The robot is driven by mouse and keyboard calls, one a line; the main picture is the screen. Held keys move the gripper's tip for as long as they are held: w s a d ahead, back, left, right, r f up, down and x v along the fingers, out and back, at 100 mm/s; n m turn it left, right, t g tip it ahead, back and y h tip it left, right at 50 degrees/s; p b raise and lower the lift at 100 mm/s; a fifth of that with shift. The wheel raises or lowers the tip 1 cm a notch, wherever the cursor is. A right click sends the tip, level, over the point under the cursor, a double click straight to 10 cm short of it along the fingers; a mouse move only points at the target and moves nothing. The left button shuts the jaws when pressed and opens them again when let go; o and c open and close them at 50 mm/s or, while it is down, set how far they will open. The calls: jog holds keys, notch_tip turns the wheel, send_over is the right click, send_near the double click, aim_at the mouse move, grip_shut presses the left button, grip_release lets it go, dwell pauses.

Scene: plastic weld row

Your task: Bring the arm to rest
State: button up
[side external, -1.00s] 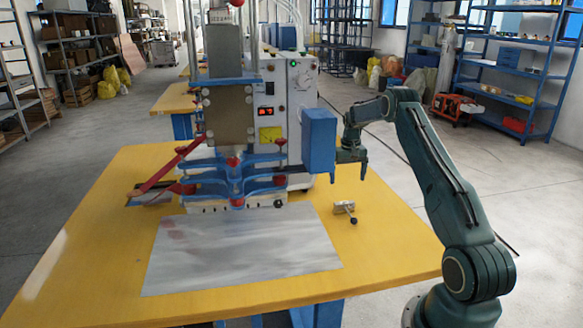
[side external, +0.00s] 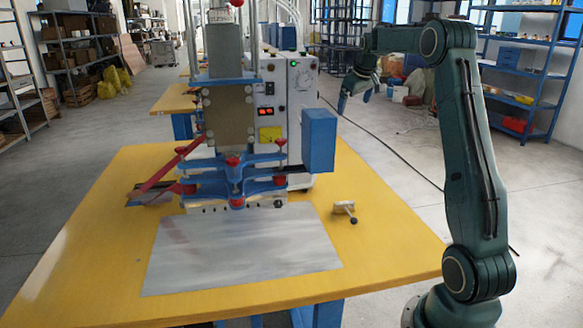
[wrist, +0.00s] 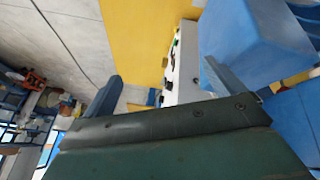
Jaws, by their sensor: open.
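My gripper (side external: 356,97) is raised well above the right rear of the yellow table (side external: 388,232), to the right of the welding machine. Its fingers point down, stand apart and hold nothing. In the wrist view my gripper (wrist: 165,92) shows two blue-grey fingers wide apart at left and right. My arm stands nearly upright at the right of the side view, with the forearm level at the top.
The welding machine (side external: 288,100) stands on the table with a blue box (side external: 319,140) on its right side. A grey sheet (side external: 240,255) lies in front of it. A small metal part with a dark knob (side external: 344,209) lies right of the sheet. Blue shelves (side external: 520,75) stand behind my arm.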

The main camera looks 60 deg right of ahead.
jog(key=s+a+r+n+t, duration=0.1)
jog(key=a+r, duration=0.1)
jog(key=a, duration=0.7)
jog(key=s+a+r+y, duration=0.1)
jog(key=s+a+r, duration=0.1)
jog(key=a, duration=0.7)
jog(key=s+a+r+n+t, duration=0.1)
jog(key=a+r, duration=0.2)
jog(key=a, duration=0.6)
jog(key=s+a+f+n+y, duration=0.1)
jog(key=s+a+f, duration=0.4)
jog(key=s+a, duration=0.4)
jog(key=s+a+f+n+y, duration=0.1)
jog(key=s+a+f, duration=0.3)
jog(key=s+a, duration=0.4)
jog(key=shift+s+a+f+y, duration=0.35)
jog(key=shift+s+a+y, duration=0.05)
jog(key=shift+s+y, duration=0.2)
